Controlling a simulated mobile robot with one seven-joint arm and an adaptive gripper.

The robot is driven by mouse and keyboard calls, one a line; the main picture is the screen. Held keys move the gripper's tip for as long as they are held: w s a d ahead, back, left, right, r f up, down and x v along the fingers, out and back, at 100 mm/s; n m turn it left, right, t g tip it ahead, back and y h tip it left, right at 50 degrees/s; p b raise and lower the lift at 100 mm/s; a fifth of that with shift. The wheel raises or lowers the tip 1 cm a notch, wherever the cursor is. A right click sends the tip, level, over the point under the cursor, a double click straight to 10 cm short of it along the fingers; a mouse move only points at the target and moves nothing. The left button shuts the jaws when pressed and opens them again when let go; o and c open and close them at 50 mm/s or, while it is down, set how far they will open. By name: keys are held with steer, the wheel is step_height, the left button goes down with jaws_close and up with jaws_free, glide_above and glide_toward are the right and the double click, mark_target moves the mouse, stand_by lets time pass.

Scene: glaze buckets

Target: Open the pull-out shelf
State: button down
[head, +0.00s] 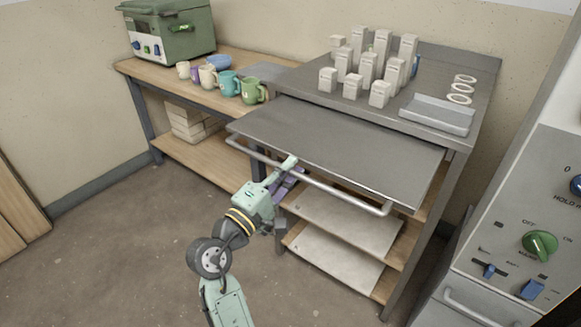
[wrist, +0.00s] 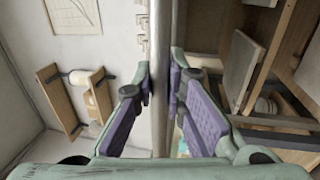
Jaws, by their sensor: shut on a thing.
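The pull-out shelf (head: 345,140) is a flat grey metal panel that sticks out from under the top of the metal table. A long bar handle (head: 335,191) runs along its front edge. My gripper (head: 292,170) is at the left-middle part of this handle and shut on it. In the wrist view, my gripper's purple-padded fingers (wrist: 160,88) stand on either side of the shelf's front bar (wrist: 161,60), which runs up and down the picture. The exact contact at the fingertips is small and partly hidden in the head view.
White block-like posts (head: 365,68), rings (head: 461,88) and a grey tray (head: 437,113) are on the metal table (head: 300,82). Lower boards (head: 335,257) sit beneath the shelf. A wooden bench (head: 135,70) with several mugs is left. A control cabinet (head: 520,230) stands right. Floor in front is clear.

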steer(key=shift+s+a, duration=0.1)
steer(key=shift+s, duration=0.05)
steer(key=c, duration=1.6)
jaws_free()
steer(key=v, duration=1.2)
